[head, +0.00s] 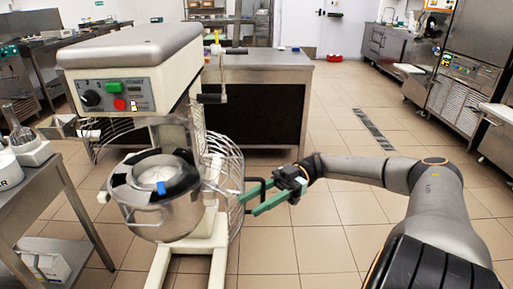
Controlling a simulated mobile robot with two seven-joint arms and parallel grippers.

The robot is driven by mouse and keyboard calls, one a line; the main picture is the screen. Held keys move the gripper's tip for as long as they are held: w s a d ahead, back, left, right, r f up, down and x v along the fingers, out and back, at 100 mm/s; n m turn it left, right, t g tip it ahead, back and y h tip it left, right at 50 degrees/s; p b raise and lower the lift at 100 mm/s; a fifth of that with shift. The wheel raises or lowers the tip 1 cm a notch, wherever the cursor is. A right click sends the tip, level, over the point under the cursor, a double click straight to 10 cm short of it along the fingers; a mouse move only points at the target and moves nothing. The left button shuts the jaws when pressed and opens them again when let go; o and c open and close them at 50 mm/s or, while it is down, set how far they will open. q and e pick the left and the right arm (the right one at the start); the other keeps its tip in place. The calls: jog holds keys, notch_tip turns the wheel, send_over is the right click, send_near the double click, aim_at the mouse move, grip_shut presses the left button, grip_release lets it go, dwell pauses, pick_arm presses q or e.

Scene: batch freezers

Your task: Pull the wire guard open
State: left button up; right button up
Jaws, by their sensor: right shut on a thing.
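The mixer (133,52) stands at the left with a grey top and a control panel with green and red buttons. Its steel bowl (183,222) sits low in front of the column. The wire guard (226,172) shows as curved wires on the right of the bowl, and more wires show at the left behind it. A black handle (250,181) sticks out from the guard's right side. My right gripper (250,202), with green fingers, is shut on this handle. The bowl and column hide part of the guard. My left gripper is not in view.
A steel worktable (265,60) stands behind the mixer. A steel side table (48,190) with small appliances is at the left. Tall machines (465,65) line the right. The tiled floor (330,235) in the middle is clear, with a drain grate (373,130).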

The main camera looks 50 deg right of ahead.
jog(key=shift+t, duration=0.3)
jog(key=b+v, duration=0.1)
jog(key=v, duration=0.2)
jog(key=w+b+v, duration=0.1)
jog(key=v, duration=0.2)
jog(key=shift+w+d+r, duration=0.2)
jog(key=shift+d, duration=0.35)
pick_arm(q)
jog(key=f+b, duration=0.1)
jog(key=b, duration=0.1)
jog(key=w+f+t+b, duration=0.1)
jog(key=b, duration=0.1)
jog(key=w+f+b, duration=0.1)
jog(key=b, duration=0.1)
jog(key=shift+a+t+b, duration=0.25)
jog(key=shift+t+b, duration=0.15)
pick_arm(e)
jog(key=v, duration=0.3)
jog(key=s+v, duration=0.1)
jog(key=v, duration=0.1)
jog(key=shift+s+d+f, duration=0.1)
jog(key=shift+s+d, duration=0.05)
jog(key=shift+d, duration=0.05)
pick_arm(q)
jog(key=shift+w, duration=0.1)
